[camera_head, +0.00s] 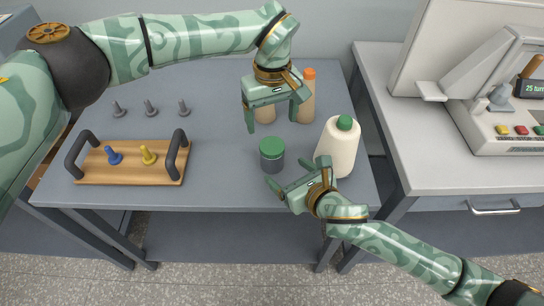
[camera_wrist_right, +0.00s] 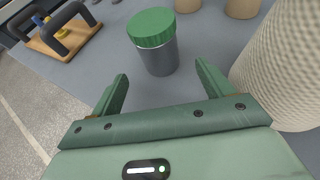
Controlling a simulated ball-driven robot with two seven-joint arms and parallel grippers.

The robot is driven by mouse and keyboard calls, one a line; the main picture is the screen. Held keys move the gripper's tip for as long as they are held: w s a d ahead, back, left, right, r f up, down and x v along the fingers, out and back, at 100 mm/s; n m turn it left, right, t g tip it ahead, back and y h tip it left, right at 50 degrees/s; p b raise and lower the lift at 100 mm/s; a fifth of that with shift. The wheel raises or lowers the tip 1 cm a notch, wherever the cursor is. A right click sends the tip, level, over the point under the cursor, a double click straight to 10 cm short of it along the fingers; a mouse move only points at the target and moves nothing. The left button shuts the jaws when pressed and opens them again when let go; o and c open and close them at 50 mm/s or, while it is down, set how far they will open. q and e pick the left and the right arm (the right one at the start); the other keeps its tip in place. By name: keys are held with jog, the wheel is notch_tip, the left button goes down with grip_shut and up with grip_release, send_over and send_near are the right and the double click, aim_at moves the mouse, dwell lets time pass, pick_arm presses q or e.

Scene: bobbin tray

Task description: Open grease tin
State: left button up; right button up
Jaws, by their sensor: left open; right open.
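The grease tin is a dark grey round tin with a ribbed green lid (camera_head: 272,147), standing upright near the front edge of the table. The lid sits on the tin. It also shows between and beyond the right fingers in the wrist view (camera_wrist_right: 155,45). My left gripper (camera_head: 273,121) is open, pointing down, above and behind the tin, and looks empty. My right gripper (camera_head: 297,172) is open and empty, just in front and to the right of the tin, its fingers pointing toward it. I see no contact with the tin.
A cream bottle with a green cap (camera_head: 339,150) stands close right of my right gripper. An orange-capped tan bottle (camera_head: 307,105) and another tan container stand behind my left gripper. A wooden tray (camera_head: 130,176) with black handles holds blue and yellow pegs. Grey pegs (camera_head: 151,108) stand behind it.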

aim_at(272, 145)
jog(key=x, duration=0.8)
jog(key=shift+w+a, duration=0.15)
jog(key=c, duration=1.7)
pick_arm(q)
jog(key=n, duration=0.4)
jog(key=shift+f, duration=0.1)
pick_arm(e)
jog(key=shift+f, duration=0.1)
grip_shut()
pick_arm(q)
jog(key=shift+n, duration=0.3)
notch_tip(272, 145, down, 8)
jog(key=shift+r, duration=0.1)
